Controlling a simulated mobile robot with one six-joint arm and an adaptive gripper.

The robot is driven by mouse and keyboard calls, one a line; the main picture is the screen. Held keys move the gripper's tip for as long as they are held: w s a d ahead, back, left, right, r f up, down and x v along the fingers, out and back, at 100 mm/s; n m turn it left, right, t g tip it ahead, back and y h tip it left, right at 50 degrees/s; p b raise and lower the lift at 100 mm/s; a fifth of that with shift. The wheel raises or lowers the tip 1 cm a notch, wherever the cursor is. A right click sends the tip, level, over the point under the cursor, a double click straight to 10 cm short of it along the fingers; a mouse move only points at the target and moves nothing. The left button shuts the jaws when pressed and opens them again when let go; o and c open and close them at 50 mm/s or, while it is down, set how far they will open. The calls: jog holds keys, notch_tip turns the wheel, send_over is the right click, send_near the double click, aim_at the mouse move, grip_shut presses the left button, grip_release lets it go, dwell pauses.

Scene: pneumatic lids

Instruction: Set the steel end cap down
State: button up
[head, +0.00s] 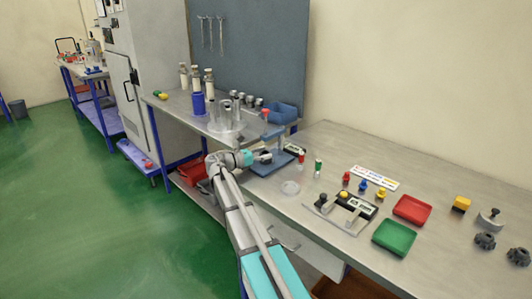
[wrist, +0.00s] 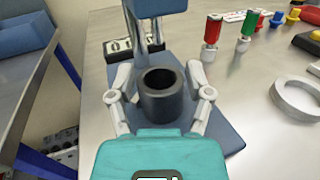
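The steel end cap (wrist: 162,100) looks like a short dark grey cup, open at the top and upright. My gripper (wrist: 162,82) has one finger on each side of it and appears shut on it. The cap is over the blue base plate (wrist: 222,132) of a small press. I cannot tell whether its underside touches the plate. The press column (wrist: 150,38) rises just behind the cap. In the head view, my gripper (head: 264,156) is at the blue press (head: 272,163), and the cap is too small to make out clearly.
A pale ring (wrist: 275,98) lies right of the press. Red (wrist: 211,36) and green (wrist: 247,28) cylinders stand behind it. A small display box (wrist: 120,50) sits behind the press. Red (head: 412,209) and green (head: 394,237) trays are further right. A gap separates the benches at left.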

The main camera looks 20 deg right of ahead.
jog(key=shift+o, duration=0.7)
jog(key=shift+s+f, duration=0.6)
jog(key=shift+s, duration=0.15)
jog(key=shift+r, duration=0.15)
jog(key=shift+r+p, duration=0.35)
jog(key=shift+p, duration=0.25)
jog(key=shift+w+a+f, duration=0.1)
jog(key=shift+w+a, duration=0.2)
jog(key=a, duration=0.7)
jog(key=w+a, duration=0.1)
jog(key=a, duration=0.3)
jog(key=shift+a+r, duration=0.2)
